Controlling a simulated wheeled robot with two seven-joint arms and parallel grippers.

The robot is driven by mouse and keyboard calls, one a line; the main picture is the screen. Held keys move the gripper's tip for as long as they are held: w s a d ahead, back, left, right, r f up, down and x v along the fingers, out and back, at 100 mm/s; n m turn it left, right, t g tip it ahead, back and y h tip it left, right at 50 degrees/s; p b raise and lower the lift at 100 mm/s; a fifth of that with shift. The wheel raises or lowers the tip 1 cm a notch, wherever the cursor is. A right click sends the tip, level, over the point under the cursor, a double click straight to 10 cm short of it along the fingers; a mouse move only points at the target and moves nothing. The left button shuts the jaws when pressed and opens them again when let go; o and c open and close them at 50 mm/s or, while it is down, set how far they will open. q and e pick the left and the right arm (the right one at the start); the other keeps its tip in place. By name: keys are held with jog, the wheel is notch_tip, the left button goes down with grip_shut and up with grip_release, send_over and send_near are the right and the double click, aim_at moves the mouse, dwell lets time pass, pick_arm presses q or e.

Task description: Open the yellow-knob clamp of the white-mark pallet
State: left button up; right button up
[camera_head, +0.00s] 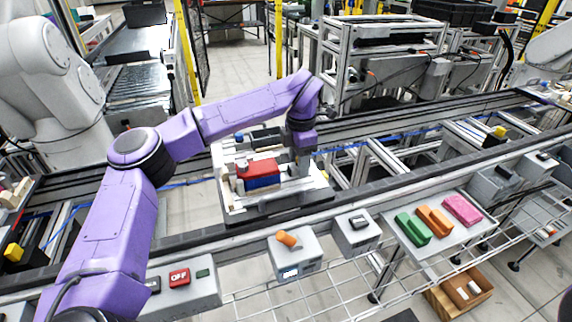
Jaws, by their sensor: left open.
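A pale pallet (238,205) sits on the conveyor in the middle of the view. A red-topped block with a blue lower part (260,172) rests on it between grey fixture parts. My purple left arm reaches over the pallet from the left. My left gripper (301,165) points down at the right side of the pallet, beside the block, open. Its fingers are small and partly merge with the fixture behind, so I cannot tell whether they touch a clamp. My right gripper is not in view.
Conveyor rails run across the view. Along the front stand a grey box with a red OFF label (179,277), a box with an orange knob (286,240), and a tray of green, orange and pink pieces (452,232). The conveyor right of the pallet is mostly clear.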

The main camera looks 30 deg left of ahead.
pick_arm(q)
jog(key=shift+r, duration=0.1)
notch_tip(320, 180, up, 8)
jog(key=p, duration=0.7)
